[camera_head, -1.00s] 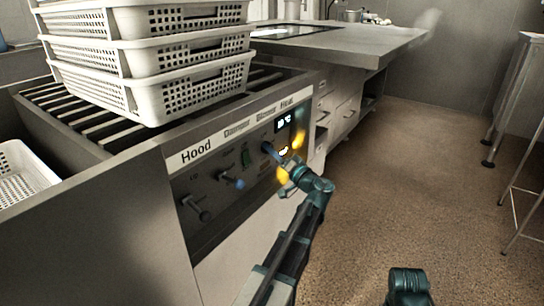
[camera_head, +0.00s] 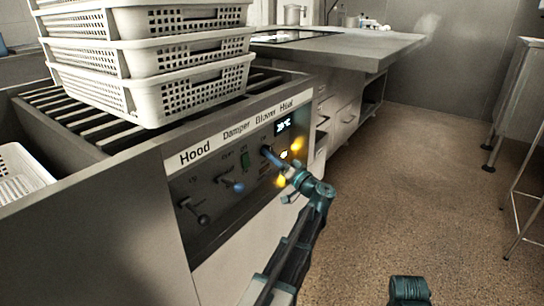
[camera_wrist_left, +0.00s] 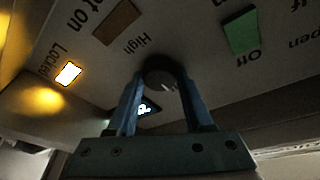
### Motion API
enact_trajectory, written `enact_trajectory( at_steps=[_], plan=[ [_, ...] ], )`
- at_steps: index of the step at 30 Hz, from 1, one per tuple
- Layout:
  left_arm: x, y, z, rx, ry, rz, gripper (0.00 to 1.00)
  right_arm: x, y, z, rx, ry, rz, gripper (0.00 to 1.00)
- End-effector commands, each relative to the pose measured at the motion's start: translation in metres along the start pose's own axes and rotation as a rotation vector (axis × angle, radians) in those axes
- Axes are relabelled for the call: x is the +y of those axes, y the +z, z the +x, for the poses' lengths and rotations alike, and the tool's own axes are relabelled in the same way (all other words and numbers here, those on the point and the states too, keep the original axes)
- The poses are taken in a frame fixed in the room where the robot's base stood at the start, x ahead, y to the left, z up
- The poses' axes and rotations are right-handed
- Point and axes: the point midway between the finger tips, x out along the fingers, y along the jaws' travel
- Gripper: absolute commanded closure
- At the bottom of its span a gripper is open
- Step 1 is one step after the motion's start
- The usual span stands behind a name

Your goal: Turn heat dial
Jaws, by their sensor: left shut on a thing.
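A dark round dial (camera_wrist_left: 160,72) on the control panel (camera_head: 215,215) sits between the fingers of my left gripper in the left wrist view. My left gripper (camera_head: 268,154) reaches the right part of the panel, below the Blower and Heat labels, and its blue fingers are shut on the dial; they also show in the left wrist view (camera_wrist_left: 158,88). The fingers hide most of the dial in the head view. A lit display (camera_head: 284,125) reading in °C is above the gripper. My right gripper is not in view; a teal part of mine shows at the bottom.
Two levers (camera_head: 234,186) (camera_head: 198,215) stick out left of the gripper, under Hood and Damper. Stacked white perforated baskets (camera_head: 160,98) stand on the slatted top above. A counter (camera_head: 345,47) is behind.

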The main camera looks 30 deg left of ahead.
Motion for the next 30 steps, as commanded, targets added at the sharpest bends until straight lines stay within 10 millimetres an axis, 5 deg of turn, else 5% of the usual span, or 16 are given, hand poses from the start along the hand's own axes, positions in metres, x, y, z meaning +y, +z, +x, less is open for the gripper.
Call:
enact_trajectory(
  at_steps=[1, 2, 6, 17, 30],
  plan=[
    [0.0, 0.001, 0.0, -0.002, 0.001, -0.003, 1.0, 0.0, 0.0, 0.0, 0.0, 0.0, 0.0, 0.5],
    [0.0, 0.001, 0.0, -0.002, 0.001, -0.003, 0.44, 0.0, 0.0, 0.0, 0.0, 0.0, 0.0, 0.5],
    [0.0, 0.001, 0.0, -0.001, 0.001, -0.002, 0.19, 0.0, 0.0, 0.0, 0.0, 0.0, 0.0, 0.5],
    [0.0, 0.001, -0.005, 0.0, 0.001, 0.0, 0.19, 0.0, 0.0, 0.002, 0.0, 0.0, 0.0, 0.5],
    [0.001, 0.002, -0.091, 0.001, 0.004, -0.002, 0.19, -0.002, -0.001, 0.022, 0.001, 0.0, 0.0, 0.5]
  ],
)
